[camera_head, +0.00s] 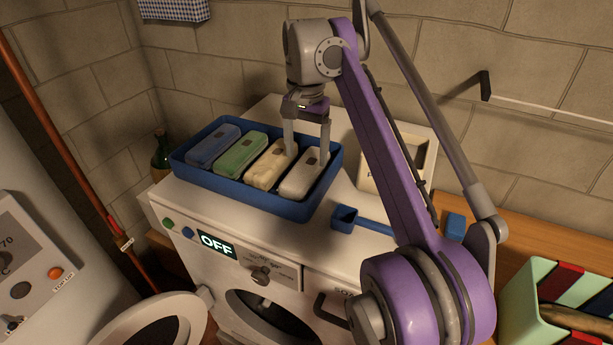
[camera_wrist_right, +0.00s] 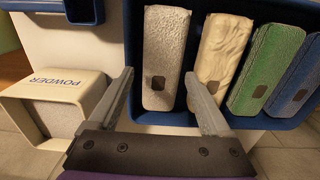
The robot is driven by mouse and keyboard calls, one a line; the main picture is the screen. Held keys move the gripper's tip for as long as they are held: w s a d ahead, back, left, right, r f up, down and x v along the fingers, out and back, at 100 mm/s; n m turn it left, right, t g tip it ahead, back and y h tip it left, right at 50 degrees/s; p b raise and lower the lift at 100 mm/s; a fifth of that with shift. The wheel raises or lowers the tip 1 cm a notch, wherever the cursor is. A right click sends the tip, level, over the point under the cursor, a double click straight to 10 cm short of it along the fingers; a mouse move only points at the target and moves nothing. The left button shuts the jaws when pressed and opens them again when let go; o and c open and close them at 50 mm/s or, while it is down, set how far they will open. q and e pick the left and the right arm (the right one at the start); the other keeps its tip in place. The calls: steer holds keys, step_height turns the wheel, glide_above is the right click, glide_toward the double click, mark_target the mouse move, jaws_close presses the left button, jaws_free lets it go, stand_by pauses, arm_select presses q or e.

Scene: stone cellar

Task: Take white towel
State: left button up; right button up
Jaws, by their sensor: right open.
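The white towel (camera_head: 300,183) is folded and lies at the right end of a blue tray (camera_head: 238,199) on the washing machine. In the right wrist view the white towel (camera_wrist_right: 165,50) is the leftmost of the row. My right gripper (camera_head: 307,160) points down over the tray, open. In the wrist view its fingertips (camera_wrist_right: 158,74) appear on either side of the white towel, one by the gap to the cream towel (camera_wrist_right: 222,55). I cannot tell whether they touch the towel. My left gripper is not in view.
Cream, green (camera_head: 241,155) and blue (camera_head: 212,145) towels fill the rest of the tray. A powder box (camera_wrist_right: 55,100) and a blue scoop (camera_head: 345,217) are right of the tray. A dark bottle (camera_head: 160,155) stands left. The stone wall is close behind.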

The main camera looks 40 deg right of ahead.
mark_target(306, 166)
steer(key=f, duration=0.5)
steer(key=shift+w+d+f+b, duration=0.1)
steer(key=shift+w+d+b, duration=0.1)
steer(key=shift+w+b, duration=0.1)
steer(key=c, duration=1.1)
steer(key=shift+o, duration=0.2)
